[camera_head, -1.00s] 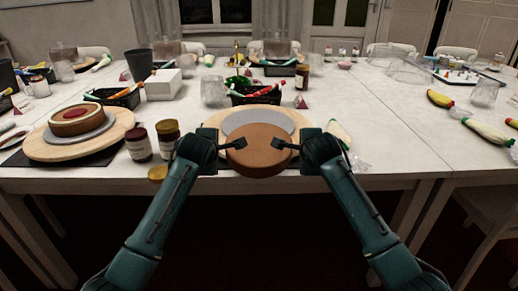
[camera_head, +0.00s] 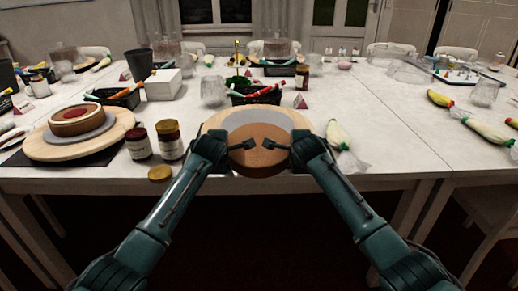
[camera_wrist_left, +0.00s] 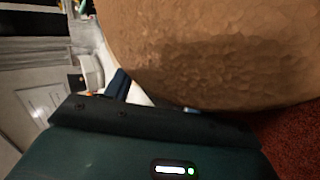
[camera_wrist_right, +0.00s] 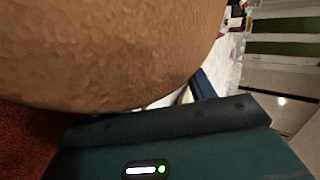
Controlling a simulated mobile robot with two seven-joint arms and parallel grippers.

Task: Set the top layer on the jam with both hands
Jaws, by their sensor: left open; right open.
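A plain brown cake layer (camera_head: 259,160) is between my two grippers, over the near part of a wooden turntable (camera_head: 212,121) with a grey disc (camera_head: 258,119). I cannot tell whether it touches the turntable. My left gripper (camera_head: 246,145) is open at the layer's left side, and my right gripper (camera_head: 271,144) is open at its right side. The layer's rough brown side fills much of the left wrist view (camera_wrist_left: 220,50) and the right wrist view (camera_wrist_right: 100,50). Another brown layer with red jam (camera_head: 76,114) on top sits on the left turntable (camera_head: 42,150).
Two dark jars (camera_head: 138,144) (camera_head: 168,140) and a yellow lid (camera_head: 160,173) stand between the turntables. A black basket (camera_head: 257,95) is behind the middle turntable. A piping bag (camera_head: 338,134) lies to its right.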

